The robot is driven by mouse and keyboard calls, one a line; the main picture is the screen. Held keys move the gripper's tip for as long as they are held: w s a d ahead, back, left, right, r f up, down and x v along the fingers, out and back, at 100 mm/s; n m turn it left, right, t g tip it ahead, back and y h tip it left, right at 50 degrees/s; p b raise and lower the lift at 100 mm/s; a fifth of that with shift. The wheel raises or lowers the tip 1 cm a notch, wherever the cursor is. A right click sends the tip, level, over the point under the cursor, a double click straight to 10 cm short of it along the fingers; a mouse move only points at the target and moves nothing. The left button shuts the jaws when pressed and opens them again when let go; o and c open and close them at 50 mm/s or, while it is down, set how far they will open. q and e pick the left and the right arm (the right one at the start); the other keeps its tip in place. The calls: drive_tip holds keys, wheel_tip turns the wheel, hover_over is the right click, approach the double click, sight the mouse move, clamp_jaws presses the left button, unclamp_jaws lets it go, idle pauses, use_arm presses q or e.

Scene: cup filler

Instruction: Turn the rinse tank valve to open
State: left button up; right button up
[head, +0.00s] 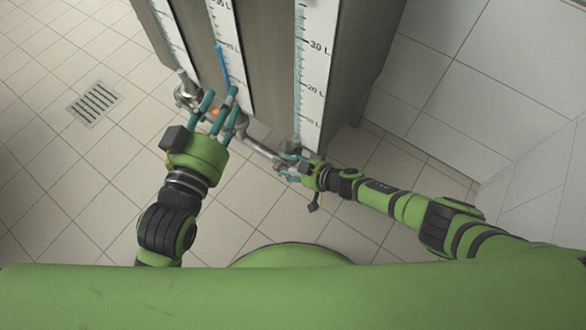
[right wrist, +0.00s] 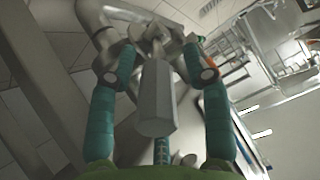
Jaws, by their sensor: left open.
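Several upright level scales run up a grey cabinet (head: 271,60), with metal pipework (head: 262,150) and valve fittings at their lower ends. No label names the rinse tank, so I cannot tell which valve is its own. My right gripper (head: 284,166) is at the fitting below the right scale. In the right wrist view its teal fingers (right wrist: 163,75) stand apart on both sides of a grey faceted valve handle (right wrist: 157,98), with gaps beside it. My left gripper (head: 217,107) is open at the middle fitting, its fingers around a small orange part (head: 215,113).
The right scale (head: 315,60) shows 20 L and 30 L marks. The middle scale (head: 231,55) has a blue strip. A floor drain (head: 94,102) lies at the left on clear tiles. A tiled wall (head: 480,85) stands at the right.

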drive_tip(key=shift+s+d+f, duration=0.15)
drive_tip(key=shift+s, duration=0.05)
drive_tip(key=shift+s+d+r, duration=0.1)
drive_tip(key=shift+d+r, duration=0.1)
drive_tip(key=shift+d, duration=0.1)
drive_tip(key=v, duration=1.1)
drive_tip(key=shift+s+r, duration=0.1)
